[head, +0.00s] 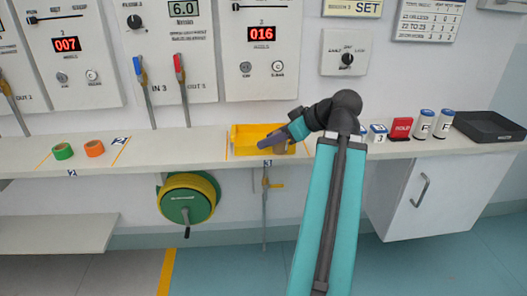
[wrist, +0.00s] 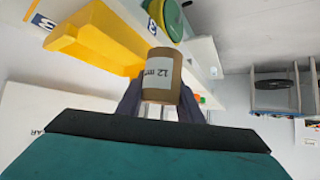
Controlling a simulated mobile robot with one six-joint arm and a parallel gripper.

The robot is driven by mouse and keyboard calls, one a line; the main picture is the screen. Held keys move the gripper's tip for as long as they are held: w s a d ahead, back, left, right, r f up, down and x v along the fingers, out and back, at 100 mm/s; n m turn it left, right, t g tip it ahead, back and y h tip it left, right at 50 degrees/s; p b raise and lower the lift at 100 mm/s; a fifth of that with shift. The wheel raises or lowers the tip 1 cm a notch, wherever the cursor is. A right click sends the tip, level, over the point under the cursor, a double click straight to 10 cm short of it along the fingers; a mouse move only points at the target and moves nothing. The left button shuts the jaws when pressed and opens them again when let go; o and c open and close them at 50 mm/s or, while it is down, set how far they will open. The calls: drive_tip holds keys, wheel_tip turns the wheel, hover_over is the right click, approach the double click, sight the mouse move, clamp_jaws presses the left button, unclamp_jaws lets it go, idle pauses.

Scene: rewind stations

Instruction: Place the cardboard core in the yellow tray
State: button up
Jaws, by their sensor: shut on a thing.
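The yellow tray (head: 240,140) sits on the white shelf; it also shows at the upper left of the wrist view (wrist: 100,42). The cardboard core (wrist: 160,82), a brown tube with a white "12 mm" label, is between my fingers in the wrist view. My gripper (head: 273,142) is shut on it. In the head view my gripper overlaps the right part of the tray, and the core cannot be made out there.
Green tape (head: 63,151) and orange tape (head: 94,148) lie on the shelf at left. A red block (head: 401,129), labelled cylinders (head: 424,124) and a black tray (head: 489,127) stand at right. A green and yellow reel (head: 187,200) hangs below the shelf.

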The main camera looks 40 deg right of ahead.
drive_tip(key=shift+s+d+f, duration=0.1)
drive_tip(key=shift+s+f, duration=0.05)
drive_tip(key=shift+s, duration=0.3)
drive_tip(key=shift+s+d+f, duration=0.1)
drive_tip(key=shift+s+f, duration=0.05)
drive_tip(key=shift+s, duration=0.3)
drive_tip(key=w+d+p, duration=0.2)
drive_tip(key=p, duration=0.3)
drive_tip(key=shift+w+r, duration=0.1)
drive_tip(key=shift+w, duration=0.2)
drive_tip(key=p, duration=0.3)
drive_tip(key=w+d+p, duration=0.1)
drive_tip(key=p, duration=0.3)
drive_tip(key=shift+w+d, duration=0.15)
drive_tip(key=shift+w, duration=0.1)
drive_tip(key=w+d+p, duration=0.1)
drive_tip(key=p, duration=0.1)
drive_tip(key=w+p, duration=0.1)
drive_tip(key=p, duration=0.2)
drive_tip(key=shift+w+d+f+p, duration=0.1)
drive_tip(key=shift+d+f+p, duration=0.2)
drive_tip(key=shift+d, duration=0.1)
hover_over(264, 137)
drive_tip(key=s, duration=0.3)
drive_tip(key=shift+w+f+p, duration=0.15)
drive_tip(key=shift+f+p, duration=0.25)
drive_tip(key=shift+f, duration=0.1)
